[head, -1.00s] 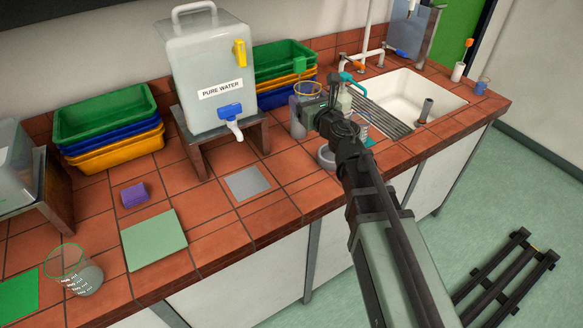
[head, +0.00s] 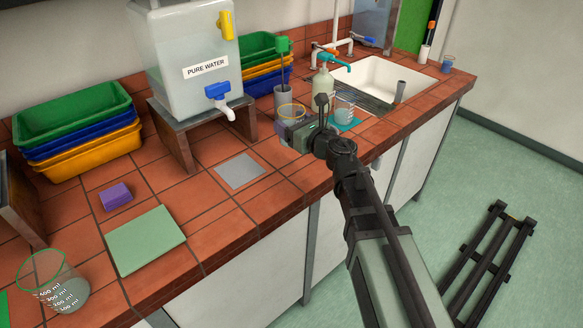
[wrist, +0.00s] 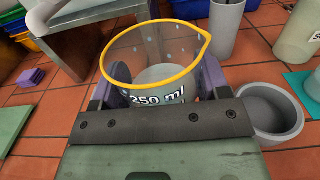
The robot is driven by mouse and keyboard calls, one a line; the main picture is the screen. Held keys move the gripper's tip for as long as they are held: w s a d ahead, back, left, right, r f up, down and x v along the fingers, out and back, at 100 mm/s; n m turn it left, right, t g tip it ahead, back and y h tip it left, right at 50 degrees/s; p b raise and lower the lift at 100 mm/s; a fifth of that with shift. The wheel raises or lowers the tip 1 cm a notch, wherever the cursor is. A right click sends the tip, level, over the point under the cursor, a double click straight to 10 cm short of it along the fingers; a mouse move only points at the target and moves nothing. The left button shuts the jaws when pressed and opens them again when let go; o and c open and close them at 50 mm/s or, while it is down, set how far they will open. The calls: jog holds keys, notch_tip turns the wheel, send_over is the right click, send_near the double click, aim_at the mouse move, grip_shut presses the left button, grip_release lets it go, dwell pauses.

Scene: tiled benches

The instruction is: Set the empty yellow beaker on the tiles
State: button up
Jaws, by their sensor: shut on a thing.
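The yellow beaker is clear, with a yellow rim and a "250 ml" mark. In the wrist view the beaker (wrist: 155,58) is upright between the purple fingers of my gripper (wrist: 157,88), which is shut on it. Nothing clearly shows inside it. In the head view the beaker (head: 291,111) and my gripper (head: 293,127) are over the bench, right of the water tank. The red-brown tiles (head: 205,205) cover the bench top. My gripper hides the beaker's base, so I cannot tell whether it touches the tiles.
A grey bowl (wrist: 270,108) stands close at right in the wrist view. A grey plate (head: 240,172), a green mat (head: 146,240) and a purple block (head: 115,196) lie to the left. The tank (head: 188,55), a teal-topped bottle (head: 323,85) and another beaker (head: 344,108) stand nearby.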

notch_tip(320, 180, down, 8)
jog(key=b, duration=0.5)
jog(key=shift+r, duration=0.45)
jog(key=shift+f, duration=0.2)
jog(key=o, duration=1.1)
jog(key=shift+r, duration=0.15)
